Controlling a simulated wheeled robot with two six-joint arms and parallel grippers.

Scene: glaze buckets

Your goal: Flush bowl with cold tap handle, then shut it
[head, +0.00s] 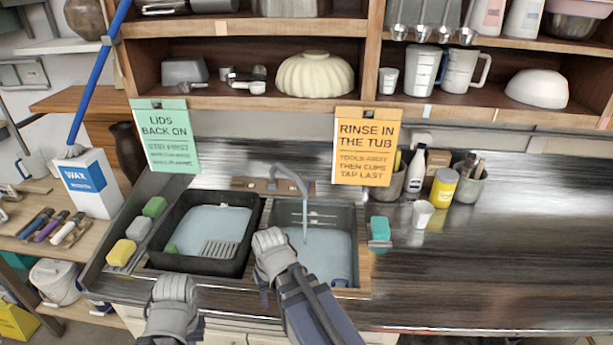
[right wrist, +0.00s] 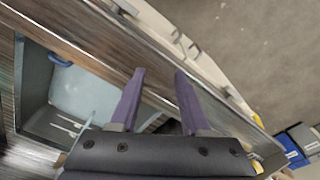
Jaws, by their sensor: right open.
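A grey tap (head: 288,178) arches over the right sink basin (head: 352,215), and a thin stream of water (head: 305,222) falls from it into the basin. A brown plate (head: 262,186) sits at the tap's base; I cannot make out a cold handle on it. A small blue thing (head: 340,283) lies in the right basin's front corner; I cannot tell whether it is the bowl. My right gripper (head: 268,250) is over the divider between the basins. In the right wrist view its purple fingers (right wrist: 160,82) are apart and empty. My left gripper (head: 172,300) is at the front edge, fingertips hidden.
A black tub (head: 255,222) with water fills the left basin. A white cup (head: 423,213) and bottles stand behind. The right counter (head: 480,270) is clear.

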